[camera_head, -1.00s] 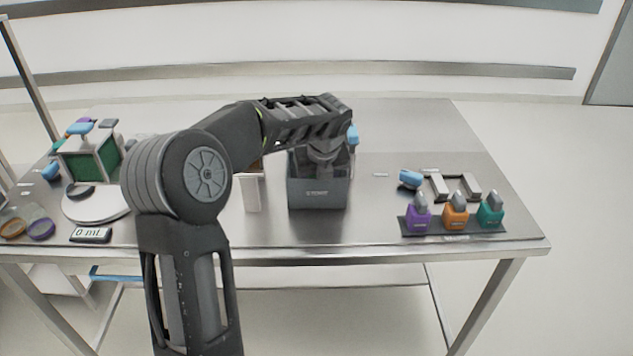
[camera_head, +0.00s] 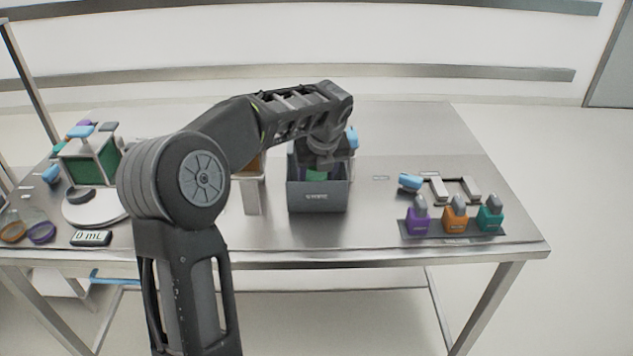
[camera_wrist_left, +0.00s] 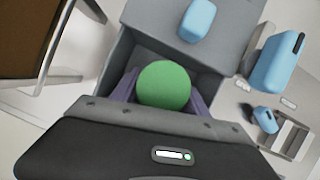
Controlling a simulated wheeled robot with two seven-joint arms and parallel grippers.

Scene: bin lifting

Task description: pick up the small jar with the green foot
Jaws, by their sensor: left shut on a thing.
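My left gripper (camera_head: 320,163) points down into the dark grey bin (camera_head: 318,197). In the left wrist view its two purplish fingers (camera_wrist_left: 163,92) are shut on a round green-ended thing (camera_wrist_left: 164,85), which I take as the small jar with the green foot. Only its green disc shows there; the rest of it is hidden. In the head view a patch of green (camera_head: 317,174) shows under the gripper, at the bin's opening. The bin's grey walls also show in the left wrist view (camera_wrist_left: 130,50). My right gripper is not in view.
A light blue thing (camera_head: 352,138) is by the bin's back right. A white stand (camera_head: 252,195) is close on the bin's left. A rack with purple, orange and green bottles (camera_head: 455,217) is at the right. A green-sided box (camera_head: 92,158) and a round white plate (camera_head: 95,207) are at the left.

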